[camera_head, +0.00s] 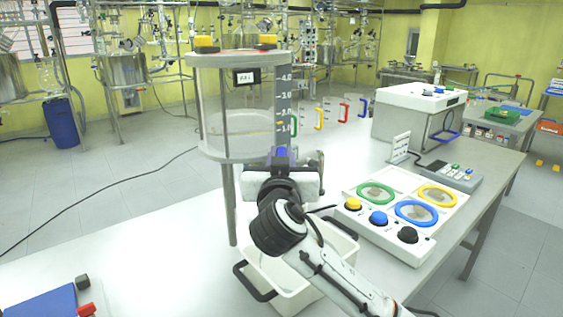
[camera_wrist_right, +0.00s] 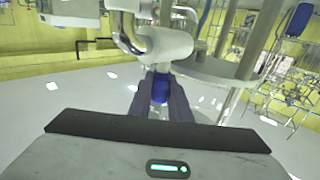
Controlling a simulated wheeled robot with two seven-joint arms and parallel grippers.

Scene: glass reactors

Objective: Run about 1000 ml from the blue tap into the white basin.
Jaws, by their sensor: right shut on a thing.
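A clear cylindrical vessel (camera_head: 250,105) with a scale on its right side stands on legs over the table. The blue tap (camera_head: 281,153) is low on its front, largely hidden by my right gripper (camera_head: 282,170). In the wrist view, the dark fingers of the right gripper (camera_wrist_right: 160,96) are shut on the blue tap (camera_wrist_right: 160,84). The white basin (camera_head: 277,268), with dark handles, stands below on the table, partly covered by my right arm. I cannot make out the liquid level or any stream. My left gripper is not in view.
A white panel (camera_head: 380,238) with colored rings and knobs lies right of the basin. A grey control box (camera_head: 447,173) and a white machine (camera_head: 415,115) stand farther back. A blue mat (camera_head: 42,304) and a red block (camera_head: 86,310) are at the front left. The table's left middle is clear.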

